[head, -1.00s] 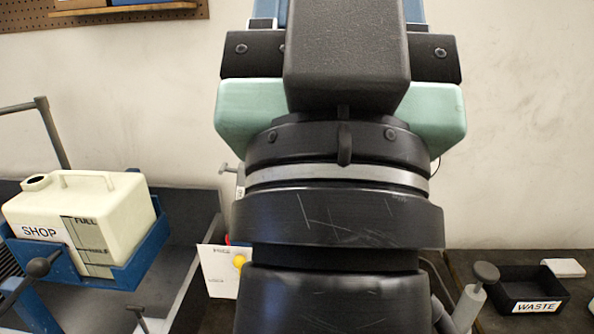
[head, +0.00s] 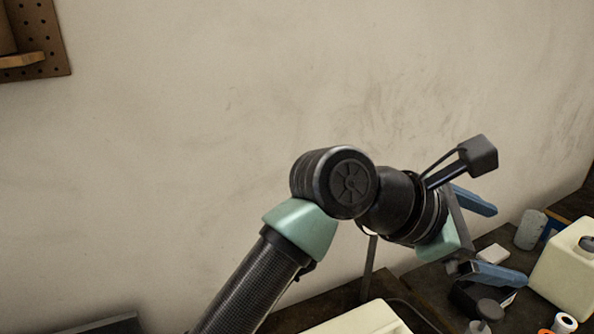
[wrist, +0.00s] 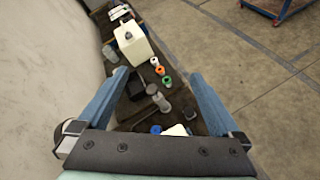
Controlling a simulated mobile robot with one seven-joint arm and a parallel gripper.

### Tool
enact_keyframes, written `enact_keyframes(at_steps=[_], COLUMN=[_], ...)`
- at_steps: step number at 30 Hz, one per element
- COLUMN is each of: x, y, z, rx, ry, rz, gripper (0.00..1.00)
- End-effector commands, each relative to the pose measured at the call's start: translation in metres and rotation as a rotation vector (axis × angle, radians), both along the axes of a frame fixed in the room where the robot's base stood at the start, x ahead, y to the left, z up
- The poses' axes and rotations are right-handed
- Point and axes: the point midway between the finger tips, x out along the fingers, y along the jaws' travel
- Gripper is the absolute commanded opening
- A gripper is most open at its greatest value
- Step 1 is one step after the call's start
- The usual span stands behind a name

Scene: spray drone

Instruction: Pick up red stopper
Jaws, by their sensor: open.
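My gripper (head: 510,246) is open and empty, raised above the workbench, with its blue fingers spread wide; it also shows in the wrist view (wrist: 159,73). No piece is clearly recognisable as the red stopper. A small orange-red round piece (wrist: 160,70) lies on the dark bench below and between the fingers, between a white piece (wrist: 155,60) and a green one (wrist: 166,80). In the head view, only an orange edge shows at the bottom, beside a white roll-like piece (head: 565,322). Near the gripper's base, a blue piece (wrist: 155,129) and a white one (wrist: 177,130) are partly hidden.
A cream jug (head: 570,275) stands on the bench at the right; it also shows in the wrist view (wrist: 133,45). A dark tray (wrist: 136,88) and a grey knobbed part (wrist: 158,98) sit below the gripper. The wall is close on the left of the wrist view, open floor (wrist: 245,60) on the right.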

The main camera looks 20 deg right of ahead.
Motion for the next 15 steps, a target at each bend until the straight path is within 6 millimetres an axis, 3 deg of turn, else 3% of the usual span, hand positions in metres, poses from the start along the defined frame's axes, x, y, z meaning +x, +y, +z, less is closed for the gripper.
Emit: enact_keyframes(at_steps=[1,3,6,10,12,15], x=[0.022,0.049,0.078,0.098,0.102,0.104], y=[0.021,0.06,0.121,0.183,0.203,0.214], z=[-0.038,-0.087,-0.13,-0.153,-0.158,-0.168], rx=[0.179,0.421,0.713,0.965,1.039,1.082], ry=[-0.087,-0.185,-0.264,-0.299,-0.301,-0.299], rz=[0.007,-0.003,-0.024,-0.049,-0.057,-0.065], gripper=[1.0,1.0,1.0,1.0,1.0,1.0])
